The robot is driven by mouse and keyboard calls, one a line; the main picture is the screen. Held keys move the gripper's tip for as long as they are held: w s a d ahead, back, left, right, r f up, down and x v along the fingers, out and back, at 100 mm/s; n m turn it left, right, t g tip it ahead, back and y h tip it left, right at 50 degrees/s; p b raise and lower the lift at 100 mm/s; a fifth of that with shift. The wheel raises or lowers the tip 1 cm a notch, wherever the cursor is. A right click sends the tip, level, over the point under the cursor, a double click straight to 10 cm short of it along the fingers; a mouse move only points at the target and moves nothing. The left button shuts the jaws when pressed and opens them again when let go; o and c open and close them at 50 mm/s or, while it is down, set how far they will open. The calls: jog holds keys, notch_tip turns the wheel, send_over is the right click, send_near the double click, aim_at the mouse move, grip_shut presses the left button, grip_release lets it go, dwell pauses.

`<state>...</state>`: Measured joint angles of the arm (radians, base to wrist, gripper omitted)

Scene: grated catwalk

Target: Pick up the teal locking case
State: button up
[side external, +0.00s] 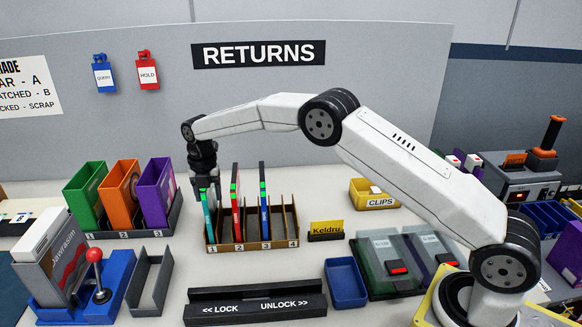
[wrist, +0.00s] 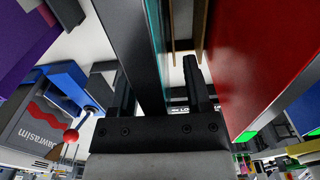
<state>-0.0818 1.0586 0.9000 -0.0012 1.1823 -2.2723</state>
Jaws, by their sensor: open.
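The teal locking case (side external: 208,220) stands upright in slot 1 of a brown divided rack (side external: 250,244) in the side view. My gripper (side external: 207,194) points down at the top of this case. In the wrist view my gripper (wrist: 159,82) has its two fingers apart. A thin upright case with a dark face and a teal edge (wrist: 157,30) runs between them. The fingers appear to stand on either side of it; I cannot tell whether either touches it.
A red case (side external: 236,208) and a blue case (side external: 264,208) stand in the rack to the right, the red one close to my gripper. Green, orange and purple (side external: 157,192) binders stand to the left. A LOCK/UNLOCK bar (side external: 254,304) lies in front.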

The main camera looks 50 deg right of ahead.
jog(key=shift+c, duration=0.2)
grip_shut()
dwell(1.3)
